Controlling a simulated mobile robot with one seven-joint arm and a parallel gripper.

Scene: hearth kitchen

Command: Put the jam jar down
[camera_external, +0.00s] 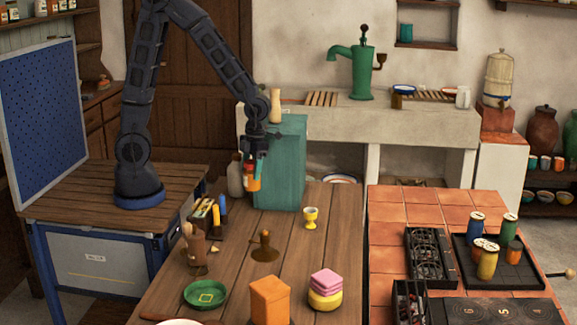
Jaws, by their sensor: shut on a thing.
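My gripper (254,170) points down above the back of the wooden table (216,275), in front of a teal box (284,165). It is shut on a small orange jar with a reddish upper part, the jam jar (254,185). The jar looks upright and seems to be held above the table top, though the gap under it is hard to judge. The fingers hide part of the jar's upper side.
A grey bottle (235,175) stands left of the jar. A holder with coloured sticks (208,212) and a yellow egg cup (310,217) are nearby. A brown knobbed object (265,248), green dish (206,294) and orange box (270,301) stand nearer. Bare wood shows between them.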

